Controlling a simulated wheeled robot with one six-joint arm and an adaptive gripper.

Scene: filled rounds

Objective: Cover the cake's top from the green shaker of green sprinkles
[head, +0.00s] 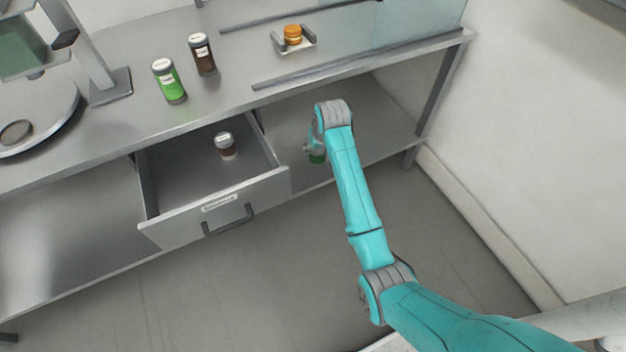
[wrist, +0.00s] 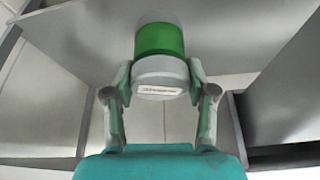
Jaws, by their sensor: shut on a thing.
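My gripper (wrist: 163,92) is shut on a green shaker (wrist: 160,40) with a grey cap bearing a white label, its fingers on either side of the cap. In the head view the held green shaker (head: 317,157) shows small beside the drawer, below the counter top, partly hidden by my arm. Another green container (head: 168,82) with a white cap stands upright on the counter. A small orange-brown layered round (head: 293,36), perhaps the cake, sits in a little metal holder (head: 309,46) at the back of the counter. Its top looks bare at this size.
A brown container (head: 202,55) stands beside the green one. The open drawer (head: 216,206) holds a brown jar (head: 225,144) with a white cap. A glass panel (head: 420,22) and rails (head: 330,68) border the holder.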

